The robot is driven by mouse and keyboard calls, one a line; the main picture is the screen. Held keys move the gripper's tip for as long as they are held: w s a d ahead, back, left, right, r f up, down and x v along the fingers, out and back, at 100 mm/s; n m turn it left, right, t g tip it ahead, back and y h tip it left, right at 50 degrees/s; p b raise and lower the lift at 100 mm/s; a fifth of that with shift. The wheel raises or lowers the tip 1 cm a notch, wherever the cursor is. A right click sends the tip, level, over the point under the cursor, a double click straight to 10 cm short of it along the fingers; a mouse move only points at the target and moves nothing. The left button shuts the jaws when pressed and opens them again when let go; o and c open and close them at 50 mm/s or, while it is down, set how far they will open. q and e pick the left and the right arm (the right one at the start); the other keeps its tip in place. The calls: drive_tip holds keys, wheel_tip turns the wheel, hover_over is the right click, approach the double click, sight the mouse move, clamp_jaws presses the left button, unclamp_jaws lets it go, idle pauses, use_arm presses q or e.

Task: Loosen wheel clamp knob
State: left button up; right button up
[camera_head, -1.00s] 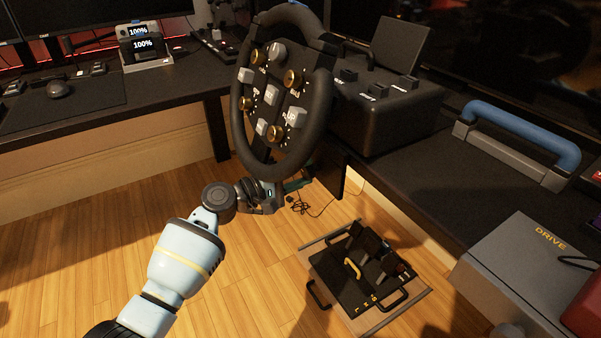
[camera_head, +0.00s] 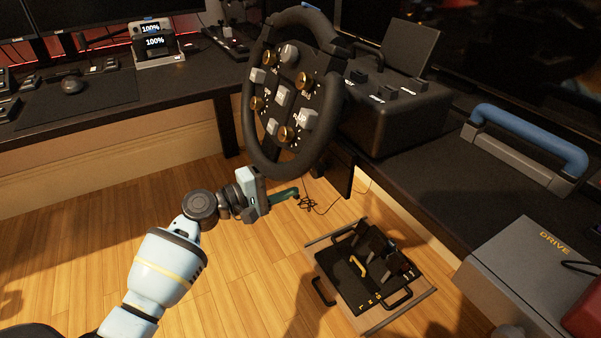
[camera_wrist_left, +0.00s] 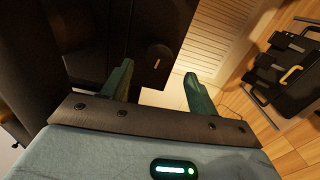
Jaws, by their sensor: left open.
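A dark round knob with a small pale line on it (camera_wrist_left: 158,57) shows in the left wrist view on the dark desk structure, ahead of my fingers; it looks like the clamp knob. I cannot make it out in the head view. The black steering wheel (camera_head: 258,134) with its button face stands tilted at the desk edge. My left gripper (camera_head: 290,193) is below the wheel rim. Its two green fingers (camera_wrist_left: 157,72) are open and empty, with the knob beyond the gap between them. The right gripper is out of view.
A pedal set (camera_head: 362,268) sits on the floor below, with a loose cable (camera_head: 310,205) near the desk side. A box marked DRIVE (camera_head: 520,262) and a blue-handled object (camera_head: 525,135) are at right. Open wooden floor lies around my left arm.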

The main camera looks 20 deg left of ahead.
use_arm(q)
drive_tip(key=shift+v, duration=0.95)
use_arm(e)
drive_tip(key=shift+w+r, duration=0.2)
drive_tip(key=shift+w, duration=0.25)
use_arm(q)
drive_tip(key=shift+f, duration=0.15)
